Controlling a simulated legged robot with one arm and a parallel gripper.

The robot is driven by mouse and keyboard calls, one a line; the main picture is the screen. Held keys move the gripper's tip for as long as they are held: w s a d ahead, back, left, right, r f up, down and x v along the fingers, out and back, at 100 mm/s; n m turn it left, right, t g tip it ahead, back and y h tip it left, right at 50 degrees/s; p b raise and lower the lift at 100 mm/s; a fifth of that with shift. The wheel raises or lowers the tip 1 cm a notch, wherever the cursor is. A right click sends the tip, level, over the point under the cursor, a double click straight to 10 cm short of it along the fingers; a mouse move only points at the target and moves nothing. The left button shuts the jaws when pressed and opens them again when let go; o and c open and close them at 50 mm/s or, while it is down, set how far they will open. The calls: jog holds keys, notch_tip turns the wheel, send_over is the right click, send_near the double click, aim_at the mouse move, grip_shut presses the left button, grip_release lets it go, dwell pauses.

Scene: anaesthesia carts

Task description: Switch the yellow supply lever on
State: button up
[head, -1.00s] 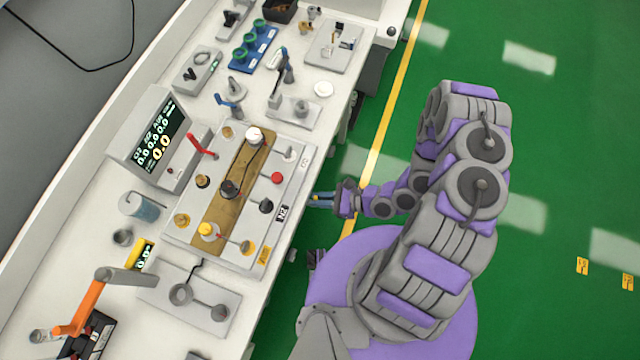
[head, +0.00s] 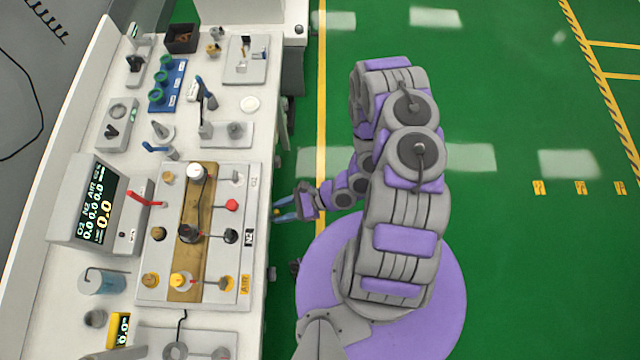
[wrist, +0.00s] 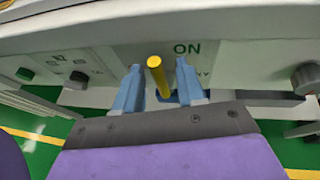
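The yellow supply lever (wrist: 157,77) is a short yellow rod on the cart's front face in the wrist view. A green ON label is printed to its right. My gripper (wrist: 158,88) is open, with one blue finger on each side of the lever and visible gaps on both sides. In the head view my gripper (head: 283,211) is at the front edge of the cart (head: 257,300), below the worktop. The lever's base is partly hidden.
A panel with coloured knobs (head: 188,285) lies on the worktop beside my gripper. A display box (head: 85,205) stands behind it. In the wrist view a dark round knob (wrist: 305,78) sits right of the lever, and green and black knobs sit left. The green floor is clear.

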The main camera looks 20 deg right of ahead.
jog(key=v, duration=1.7)
jog(key=shift+d, duration=0.15)
jog(key=shift+f, duration=0.1)
